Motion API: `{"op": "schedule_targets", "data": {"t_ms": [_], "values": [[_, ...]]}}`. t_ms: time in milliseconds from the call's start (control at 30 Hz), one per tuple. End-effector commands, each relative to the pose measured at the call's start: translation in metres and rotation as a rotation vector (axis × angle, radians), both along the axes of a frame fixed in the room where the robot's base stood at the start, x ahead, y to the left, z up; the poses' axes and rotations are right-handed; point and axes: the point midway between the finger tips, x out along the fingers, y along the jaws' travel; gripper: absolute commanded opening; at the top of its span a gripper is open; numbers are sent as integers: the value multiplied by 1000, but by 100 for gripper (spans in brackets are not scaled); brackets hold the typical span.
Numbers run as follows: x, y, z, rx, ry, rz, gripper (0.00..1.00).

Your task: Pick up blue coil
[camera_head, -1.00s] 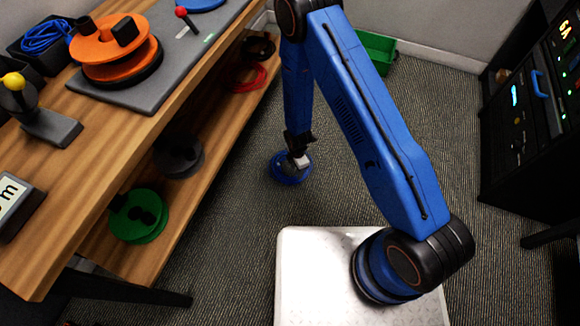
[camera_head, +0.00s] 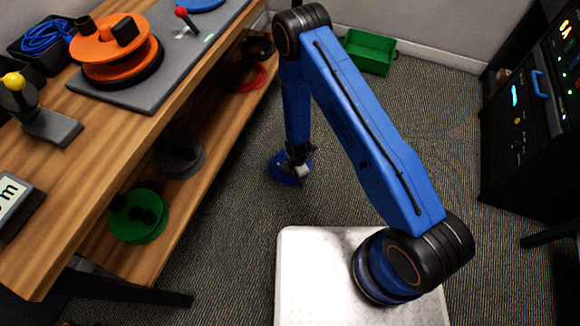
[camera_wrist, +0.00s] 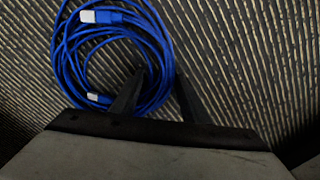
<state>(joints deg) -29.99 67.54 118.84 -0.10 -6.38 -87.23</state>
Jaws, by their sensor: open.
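The blue coil (camera_wrist: 68,62) is a loop of blue cable with two pale plugs, lying on the carpet. In the wrist view it fills the upper left, and in the head view the blue coil (camera_head: 279,168) shows on the floor under my arm. My gripper (camera_wrist: 161,75) is open, its two dark fingers pointing at the coil's right side. The left finger overlaps the inside of the loop and the right finger is just outside it, with the right strands between them. I cannot tell how far the fingers are above the floor. In the head view my gripper (camera_head: 297,165) partly hides the coil.
A wooden bench (camera_head: 110,135) stands at the left, its lower shelf holding a green spool (camera_head: 128,222), a dark spool (camera_head: 178,160) and a red coil (camera_head: 247,78). A green bin (camera_head: 368,58) stands at the back wall. A black rack (camera_head: 530,130) is at the right. Carpet around the coil is clear.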

Motion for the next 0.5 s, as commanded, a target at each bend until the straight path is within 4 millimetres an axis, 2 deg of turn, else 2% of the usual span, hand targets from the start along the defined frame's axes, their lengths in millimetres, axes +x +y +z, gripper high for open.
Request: {"op": "schedule_targets", "data": {"t_ms": [133, 300, 500], "values": [[0, 0, 0, 0, 0, 0, 42], [0, 0, 0, 0, 0, 0, 1], [0, 0, 0, 0, 0, 0, 0]]}}
